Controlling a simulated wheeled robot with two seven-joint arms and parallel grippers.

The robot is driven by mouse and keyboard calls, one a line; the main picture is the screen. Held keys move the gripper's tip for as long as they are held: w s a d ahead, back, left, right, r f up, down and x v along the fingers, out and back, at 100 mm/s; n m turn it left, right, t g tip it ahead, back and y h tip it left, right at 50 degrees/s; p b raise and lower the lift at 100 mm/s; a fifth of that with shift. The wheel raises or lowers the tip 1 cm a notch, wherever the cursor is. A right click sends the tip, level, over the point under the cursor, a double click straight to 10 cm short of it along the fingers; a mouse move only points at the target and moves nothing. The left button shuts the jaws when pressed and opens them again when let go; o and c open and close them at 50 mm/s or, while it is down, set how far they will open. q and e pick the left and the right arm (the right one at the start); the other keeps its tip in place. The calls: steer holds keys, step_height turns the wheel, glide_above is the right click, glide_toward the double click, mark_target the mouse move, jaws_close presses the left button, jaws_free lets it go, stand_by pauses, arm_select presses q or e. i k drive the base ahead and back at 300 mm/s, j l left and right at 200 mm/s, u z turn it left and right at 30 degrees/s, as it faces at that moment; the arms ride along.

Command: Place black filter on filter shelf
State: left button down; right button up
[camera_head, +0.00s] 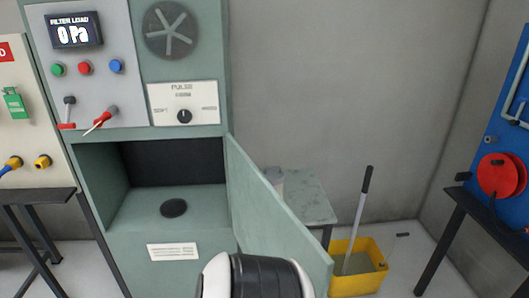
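The green cabinet (117,218) stands open at the left, with a dark recess above a flat green shelf surface (140,205). A flat round black disc (173,208) lies on or is set into that surface; I cannot tell whether it is a part or an opening. The cabinet door (270,215) is swung open to the right. A rounded white-and-black form (262,277) rises at the bottom edge in front of the door; it looks like a link of my arm, though I cannot be sure. Neither gripper's fingers show. No clearly recognisable black filter shows.
Control panel levers (104,116) sit above the recess. Dark benches flank both sides.

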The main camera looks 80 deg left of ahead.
mark_target(309, 203)
steer(key=i+u, duration=0.15)
steer(key=u, duration=0.25)
steer(key=i+j+u, duration=0.1)
steer(key=u, duration=0.35)
steer(key=i+l+u, duration=0.1)
steer(key=u, duration=0.3)
steer(key=i+l+u, duration=0.1)
steer(key=i+u, duration=0.15)
steer(key=u, duration=0.2)
steer(key=i+l+u, duration=0.15)
steer(key=u, duration=0.25)
steer(key=i+l+u, duration=0.25)
steer(key=u, duration=0.2)
steer(key=i+l+u, duration=0.2)
steer(key=u, duration=0.25)
steer(key=i+l+u, duration=0.1)
steer(key=l+u, duration=0.85)
steer(key=i+j, duration=0.05)
